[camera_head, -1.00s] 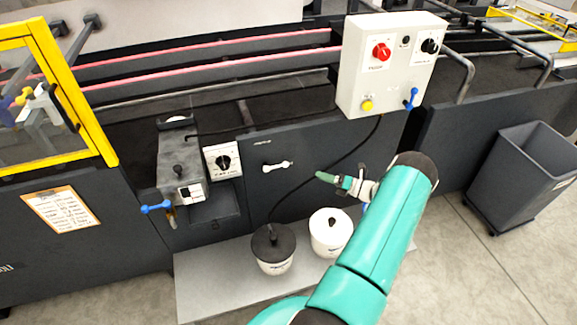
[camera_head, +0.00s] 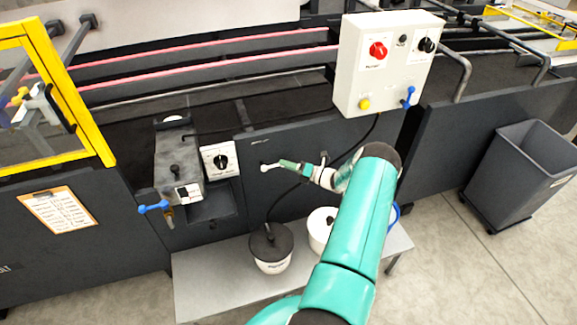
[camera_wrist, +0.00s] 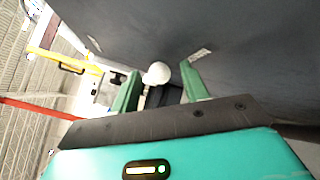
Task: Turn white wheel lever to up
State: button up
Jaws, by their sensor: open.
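The white lever (camera_head: 266,167) is on the dark front panel of the machine, below the open bed. It lies roughly horizontal in the head view, and its right part is close to or behind my fingers. My gripper (camera_head: 285,164) is open with green fingers, reaching in from the right at the lever. In the wrist view, the lever's round white end (camera_wrist: 157,72) shows between the two spread fingers of my gripper (camera_wrist: 160,80). I cannot tell whether either finger touches it. The lever's pivot is not clear.
A control box (camera_head: 388,65) with knobs and a blue lever is above right. A black dial (camera_head: 220,161) and a glue unit (camera_head: 178,165) with a blue handle stand left. Pots (camera_head: 271,250) sit on a low platform (camera_head: 215,290). A grey bin (camera_head: 520,175) is right.

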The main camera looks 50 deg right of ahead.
grip_shut()
jog(key=shift+r, duration=0.1)
